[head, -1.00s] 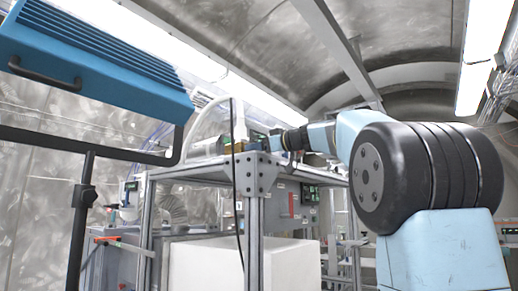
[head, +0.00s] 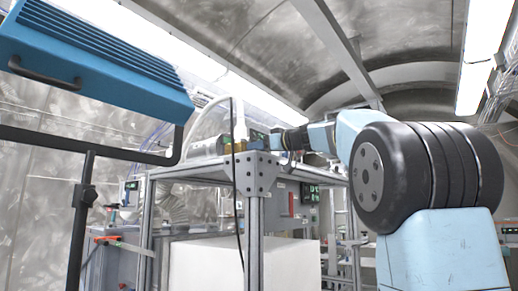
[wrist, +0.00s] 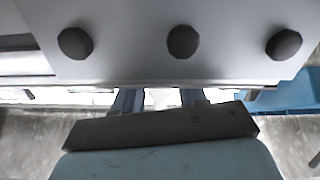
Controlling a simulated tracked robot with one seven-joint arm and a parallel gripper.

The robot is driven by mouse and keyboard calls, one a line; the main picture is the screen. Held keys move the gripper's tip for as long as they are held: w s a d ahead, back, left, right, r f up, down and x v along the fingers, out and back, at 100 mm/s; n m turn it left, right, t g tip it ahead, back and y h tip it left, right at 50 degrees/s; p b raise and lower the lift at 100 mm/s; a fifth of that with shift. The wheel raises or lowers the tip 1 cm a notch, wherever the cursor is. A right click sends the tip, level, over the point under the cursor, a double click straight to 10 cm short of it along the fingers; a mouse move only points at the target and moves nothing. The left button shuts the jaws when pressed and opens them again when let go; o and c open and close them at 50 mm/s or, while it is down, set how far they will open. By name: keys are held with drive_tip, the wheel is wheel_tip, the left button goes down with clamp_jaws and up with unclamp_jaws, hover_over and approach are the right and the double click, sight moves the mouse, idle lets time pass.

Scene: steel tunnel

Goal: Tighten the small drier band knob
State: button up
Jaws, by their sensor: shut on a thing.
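In the wrist view my gripper (wrist: 160,97) shows two blue fingers a short way apart, pointing away from the camera. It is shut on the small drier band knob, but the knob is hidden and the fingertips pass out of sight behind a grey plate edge. The grey plate (wrist: 140,62) has three dark round studs and fills the top of the wrist view.
The rack (head: 254,210) has a metal upright close below my gripper. A thin black cable hangs in front of it. A blue ribbed lamp housing (head: 95,70) on a stand is at the left. A white box (head: 205,264) sits below.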

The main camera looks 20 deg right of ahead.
drive_tip(key=shift+m, duration=2.3)
drive_tip(key=shift+d, duration=0.1)
drive_tip(key=o, duration=1.1)
drive_tip(key=shift+c, duration=0.2)
drive_tip(key=v, duration=1.3)
drive_tip(key=shift+s+d, duration=0.25)
drive_tip(key=shift+s, duration=0.05)
drive_tip(key=shift+c, duration=0.5)
